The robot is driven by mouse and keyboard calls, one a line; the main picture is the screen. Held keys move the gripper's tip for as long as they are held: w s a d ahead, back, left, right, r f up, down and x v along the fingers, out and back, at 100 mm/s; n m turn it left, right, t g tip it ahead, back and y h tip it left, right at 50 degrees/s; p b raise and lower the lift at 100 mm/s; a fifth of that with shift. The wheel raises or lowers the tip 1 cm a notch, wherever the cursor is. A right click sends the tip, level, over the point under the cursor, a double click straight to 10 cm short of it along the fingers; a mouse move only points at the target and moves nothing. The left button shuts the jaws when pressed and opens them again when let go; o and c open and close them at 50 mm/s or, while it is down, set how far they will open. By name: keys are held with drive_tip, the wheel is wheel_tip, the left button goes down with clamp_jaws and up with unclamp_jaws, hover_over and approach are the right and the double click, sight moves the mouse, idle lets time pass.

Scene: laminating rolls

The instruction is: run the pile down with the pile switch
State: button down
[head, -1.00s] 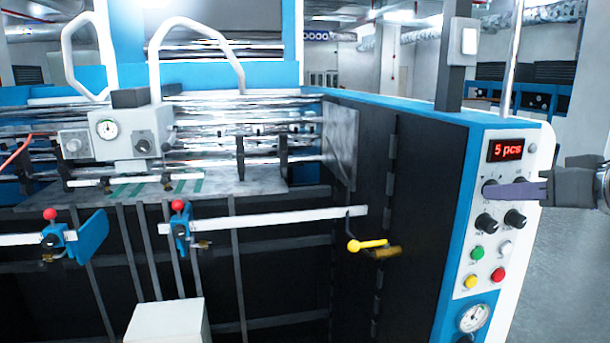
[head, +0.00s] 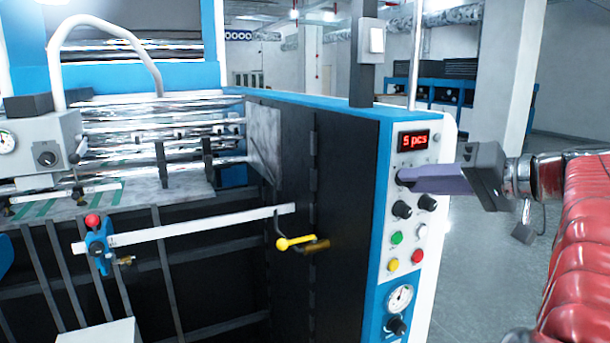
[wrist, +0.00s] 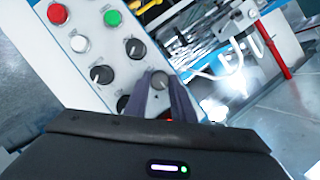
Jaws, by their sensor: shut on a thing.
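My gripper (head: 404,177) reaches in from the right and is shut on the upper left knob, just under the display. In the wrist view this knob (wrist: 160,79) sits between my two finger tips (wrist: 162,86). Another knob (wrist: 125,103) is beside it, covered by my gripper in the head view. Two black knobs (head: 402,209) (head: 428,203) are below. The knob labels are too small to read, and no pile is clearly visible.
Green (head: 397,238), white, yellow and red (head: 418,256) buttons sit below the knobs, with a pressure gauge (head: 399,298) under them. A yellow handle (head: 295,243) is on the machine's dark inner side. Open grey floor (head: 470,270) lies right of the panel.

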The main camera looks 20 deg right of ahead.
drive_tip(key=shift+d, duration=0.1)
drive_tip(key=c, duration=1.5)
unclamp_jaws()
drive_tip(key=v, duration=1.3)
drive_tip(key=shift+s, duration=0.35)
